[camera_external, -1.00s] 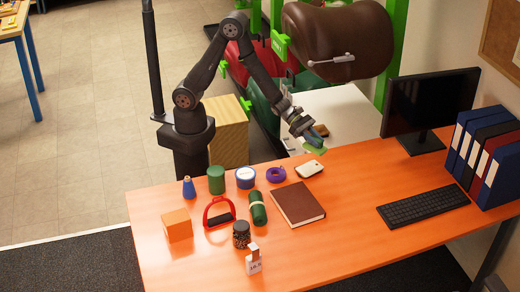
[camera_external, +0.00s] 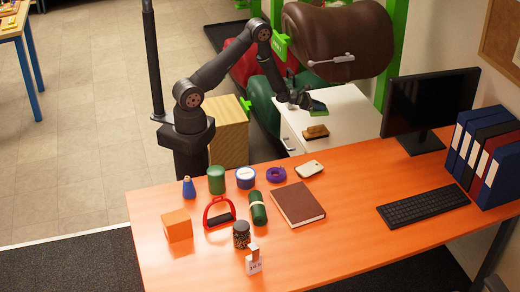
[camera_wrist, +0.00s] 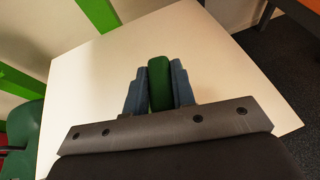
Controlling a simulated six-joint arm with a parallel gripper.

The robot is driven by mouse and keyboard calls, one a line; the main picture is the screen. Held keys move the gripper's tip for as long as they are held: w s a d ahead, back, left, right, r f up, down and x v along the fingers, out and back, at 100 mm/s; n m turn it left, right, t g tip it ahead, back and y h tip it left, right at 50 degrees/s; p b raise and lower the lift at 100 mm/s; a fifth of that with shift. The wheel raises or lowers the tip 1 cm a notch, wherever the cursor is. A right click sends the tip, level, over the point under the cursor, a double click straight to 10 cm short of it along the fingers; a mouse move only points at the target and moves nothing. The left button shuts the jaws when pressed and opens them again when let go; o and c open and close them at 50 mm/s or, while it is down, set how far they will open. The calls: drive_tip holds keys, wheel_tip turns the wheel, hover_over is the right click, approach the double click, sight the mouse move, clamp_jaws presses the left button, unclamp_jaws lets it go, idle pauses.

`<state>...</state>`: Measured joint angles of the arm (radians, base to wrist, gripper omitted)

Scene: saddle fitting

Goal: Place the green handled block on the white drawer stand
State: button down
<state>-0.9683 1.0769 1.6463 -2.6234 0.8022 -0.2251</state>
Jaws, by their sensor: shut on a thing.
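My gripper (camera_external: 307,101) is shut on the green handled block (camera_external: 318,108) and holds it above the white drawer stand (camera_external: 350,108). The wrist view shows the block's green handle (camera_wrist: 160,82) between my two grey-blue fingers, with the stand's pale top (camera_wrist: 220,65) below and around them. The rest of the block is hidden under the handle and fingers there. In the external view the block appears above the stand's top, near a brown brush-like object (camera_external: 316,132) lying on the stand's front part.
The orange desk (camera_external: 360,240) in front holds a brown book (camera_external: 298,204), several small items, a monitor (camera_external: 428,105) and a keyboard (camera_external: 423,204). A brown saddle (camera_external: 340,40) hangs behind the stand. Much of the stand's top is bare.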

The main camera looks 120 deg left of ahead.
drive_tip(key=s+a+f+n+g+y, duration=0.2)
drive_tip(key=s+a+f, duration=0.3)
drive_tip(key=s+a, duration=0.4)
hover_over(301, 124)
wheel_tip(301, 124, down, 4)
drive_tip(key=shift+a+f, duration=0.15)
drive_tip(key=shift+f, duration=2)
drive_tip(key=shift+f, duration=0.1)
drive_tip(key=c, duration=1.2)
unclamp_jaws()
drive_tip(key=shift+s+r, duration=0.15)
drive_tip(key=shift+r, duration=0.05)
drive_tip(key=v, duration=1.2)
